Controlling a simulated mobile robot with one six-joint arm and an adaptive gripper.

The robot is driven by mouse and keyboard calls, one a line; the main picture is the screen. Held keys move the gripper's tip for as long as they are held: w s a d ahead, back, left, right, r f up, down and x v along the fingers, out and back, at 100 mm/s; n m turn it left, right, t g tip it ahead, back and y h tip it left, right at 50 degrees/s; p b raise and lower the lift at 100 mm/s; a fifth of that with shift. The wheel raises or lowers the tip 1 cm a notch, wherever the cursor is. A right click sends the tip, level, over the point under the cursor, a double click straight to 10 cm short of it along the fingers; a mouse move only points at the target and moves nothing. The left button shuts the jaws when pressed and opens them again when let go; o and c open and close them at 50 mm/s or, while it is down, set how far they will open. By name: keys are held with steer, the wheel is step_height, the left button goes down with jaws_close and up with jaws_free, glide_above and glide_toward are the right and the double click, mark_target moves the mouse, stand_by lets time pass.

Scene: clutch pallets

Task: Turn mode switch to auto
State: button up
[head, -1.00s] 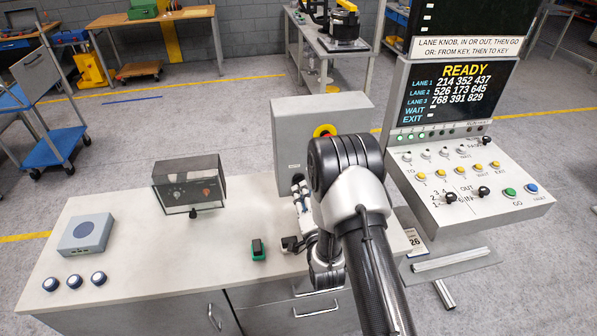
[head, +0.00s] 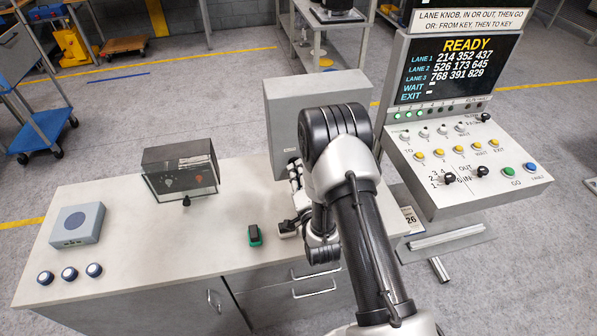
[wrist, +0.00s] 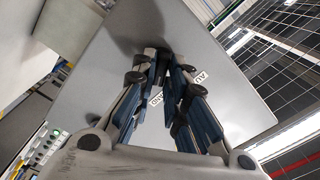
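A grey box (head: 283,112) stands at the back of the white bench, and its flat face fills much of the wrist view (wrist: 228,88). On that face is a white label reading "AU" (wrist: 201,76), and a second, partly covered label lies between the fingers. A small dark part, seemingly the mode switch, shows between the fingertips and is largely hidden by them. My gripper (wrist: 165,67) points at this face, its two fingers apart around that part. I cannot tell whether they touch it. In the head view my arm hides the switch.
A control console (head: 468,170) with a READY screen stands right of the bench (head: 120,215). On the bench are a clear-covered box (head: 181,172), a green-and-black piece (head: 254,235), a grey unit (head: 77,225) and three round buttons. The bench's left middle is clear.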

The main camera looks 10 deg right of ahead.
jaws_close()
steer(key=shift+n+b, duration=0.3)
steer(key=shift+b, duration=0.05)
steer(key=shift+a+r+n+b, duration=0.1)
steer(key=shift+n+b, duration=5.5)
steer(key=shift+b, duration=0.15)
steer(key=o, duration=0.5)
jaws_free()
